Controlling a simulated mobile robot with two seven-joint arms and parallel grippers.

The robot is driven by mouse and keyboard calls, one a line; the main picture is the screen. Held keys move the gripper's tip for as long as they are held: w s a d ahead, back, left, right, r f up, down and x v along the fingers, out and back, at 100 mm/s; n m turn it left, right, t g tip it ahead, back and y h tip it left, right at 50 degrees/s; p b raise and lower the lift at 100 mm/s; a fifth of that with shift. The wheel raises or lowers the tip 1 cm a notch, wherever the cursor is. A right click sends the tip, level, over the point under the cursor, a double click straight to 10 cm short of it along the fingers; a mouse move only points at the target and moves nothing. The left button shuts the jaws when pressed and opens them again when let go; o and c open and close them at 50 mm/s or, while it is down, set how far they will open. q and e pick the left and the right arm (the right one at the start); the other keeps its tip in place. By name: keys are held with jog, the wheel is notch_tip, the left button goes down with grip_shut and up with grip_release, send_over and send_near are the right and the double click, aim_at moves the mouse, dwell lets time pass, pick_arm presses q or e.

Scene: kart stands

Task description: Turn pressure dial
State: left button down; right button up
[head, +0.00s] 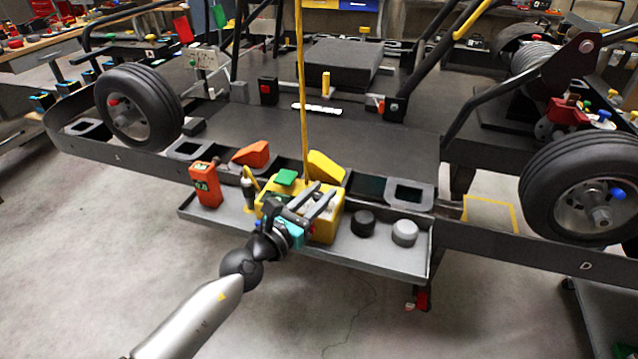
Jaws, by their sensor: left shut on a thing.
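A yellow box (330,228) with a green part (287,177) on top stands in the grey tray (375,258) on the near side of the kart. A yellow hose or cord (302,90) rises straight up behind it. My left gripper (318,203) is at the top and front of the yellow box, its two grey fingers pointing up and right. It is shut on the pressure dial, which the fingers and wrist hide almost wholly, so its setting cannot be read. My right gripper is not in view.
An orange handheld device (206,184) stands at the tray's left end. A black knob (363,222) and a grey knob (405,232) are to the right. An orange wedge (251,154) and a yellow wedge (326,167) lie behind. Kart wheels stand on both sides.

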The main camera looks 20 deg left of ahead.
pick_arm(q)
jog(key=n+y+p, duration=0.2)
jog(key=y+p, duration=0.1)
jog(key=shift+w+r+t+p, duration=0.1)
jog(key=shift+r+t+p, duration=0.2)
jog(key=shift+r+t, duration=0.1)
jog(key=n+y+p, duration=0.2)
jog(key=y, duration=0.1)
jog(key=shift+f, duration=0.1)
jog(key=n+y, duration=0.1)
jog(key=y, duration=0.1)
jog(key=shift+f+n+y, duration=0.1)
jog(key=shift+n+y, duration=0.2)
jog(key=shift+n+g+y, duration=0.4)
jog(key=shift+n+y, duration=0.7)
jog(key=shift+y, duration=0.6)
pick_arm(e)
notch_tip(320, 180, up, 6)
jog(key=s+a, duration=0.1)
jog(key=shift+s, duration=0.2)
pick_arm(q)
jog(key=shift+y, duration=0.3)
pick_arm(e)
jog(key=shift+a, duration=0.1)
pick_arm(q)
jog(key=c, duration=0.6)
grip_release()
jog(key=shift+f, duration=0.2)
